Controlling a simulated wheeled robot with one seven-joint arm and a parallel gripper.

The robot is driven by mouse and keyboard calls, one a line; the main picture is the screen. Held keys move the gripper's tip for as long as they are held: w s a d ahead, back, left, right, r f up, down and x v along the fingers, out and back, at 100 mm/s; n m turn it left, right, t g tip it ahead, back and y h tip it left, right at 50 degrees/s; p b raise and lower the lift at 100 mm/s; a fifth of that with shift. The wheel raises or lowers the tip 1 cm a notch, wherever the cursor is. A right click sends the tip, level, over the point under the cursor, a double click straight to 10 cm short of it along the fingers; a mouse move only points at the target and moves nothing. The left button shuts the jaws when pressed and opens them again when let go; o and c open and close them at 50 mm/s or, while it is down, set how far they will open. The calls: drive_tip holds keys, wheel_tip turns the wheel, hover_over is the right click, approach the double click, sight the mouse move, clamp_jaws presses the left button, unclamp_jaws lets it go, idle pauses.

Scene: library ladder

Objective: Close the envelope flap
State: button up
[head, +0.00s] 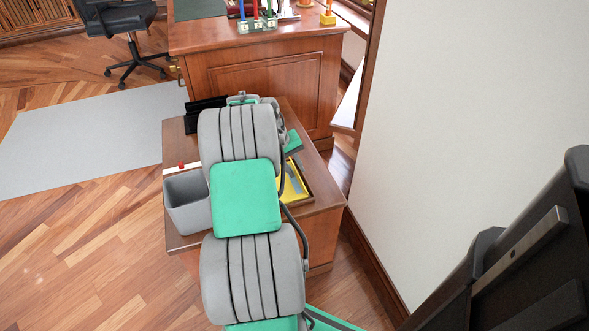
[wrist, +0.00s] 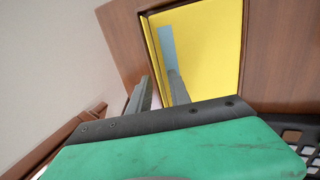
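I cannot clearly make out the envelope or its flap. In the head view a white strip with a small red spot (head: 181,167) lies on the wooden cabinet top, left of my arm; it may be part of the envelope. A yellow panel in a dark frame (head: 291,188) lies on the same top, right of my arm. The yellow panel also fills the top of the wrist view (wrist: 205,50), with a light blue strip (wrist: 167,47) on it. My gripper (wrist: 160,76) has its two fingers apart, pointing toward the panel's left edge, with nothing visible between them. My arm hides it in the head view.
A grey bin (head: 187,205) stands at the cabinet's left edge. A black item (head: 203,112) stands at its back. A wooden desk (head: 262,75) is behind, a pale wall (head: 460,120) to the right. Open floor with a grey rug (head: 85,140) is at left.

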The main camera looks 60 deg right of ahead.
clamp_jaws()
idle(1.4)
